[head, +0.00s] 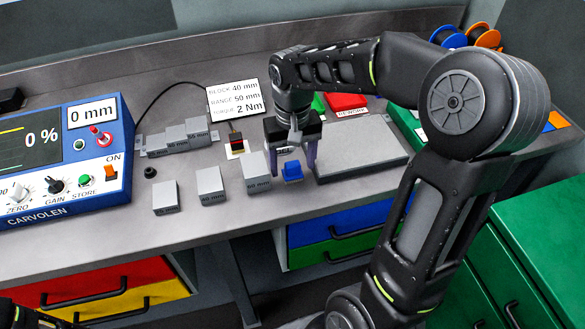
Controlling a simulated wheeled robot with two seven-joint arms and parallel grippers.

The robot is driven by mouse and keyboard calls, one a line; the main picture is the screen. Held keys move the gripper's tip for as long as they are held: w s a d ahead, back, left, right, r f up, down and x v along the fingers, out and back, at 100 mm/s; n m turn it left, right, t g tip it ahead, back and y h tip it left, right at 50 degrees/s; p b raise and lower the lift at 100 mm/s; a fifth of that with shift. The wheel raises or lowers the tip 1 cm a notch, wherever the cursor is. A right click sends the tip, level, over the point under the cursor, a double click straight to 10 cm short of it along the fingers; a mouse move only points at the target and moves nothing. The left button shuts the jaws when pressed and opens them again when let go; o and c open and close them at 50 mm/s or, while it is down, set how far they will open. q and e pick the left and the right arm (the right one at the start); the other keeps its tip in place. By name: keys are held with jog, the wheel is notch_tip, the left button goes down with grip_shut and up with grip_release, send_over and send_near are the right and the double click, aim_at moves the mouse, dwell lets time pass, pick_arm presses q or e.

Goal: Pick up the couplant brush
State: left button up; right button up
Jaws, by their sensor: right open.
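My right gripper (291,161) points down over the bench, its two fingers apart. A small blue thing (292,173) shows between and slightly in front of the fingertips; it may be the couplant brush, but most of it is hidden by the gripper. I cannot tell whether the fingers touch it. It stands just right of the grey 60 mm block. My left gripper is not in view; only a dark part of my own body shows at the bottom left corner.
Several grey blocks (211,186) stand left of the gripper, with a stepped block (178,139) behind them. A grey plate (362,150) lies to the right. A blue instrument (60,150) stands at the left. A small dark-and-red probe (236,142) is behind the blocks.

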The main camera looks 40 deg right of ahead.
notch_tip(320, 180, down, 2)
jog(key=shift+f, duration=0.1)
jog(key=shift+c, duration=0.6)
jog(key=c, duration=1.3)
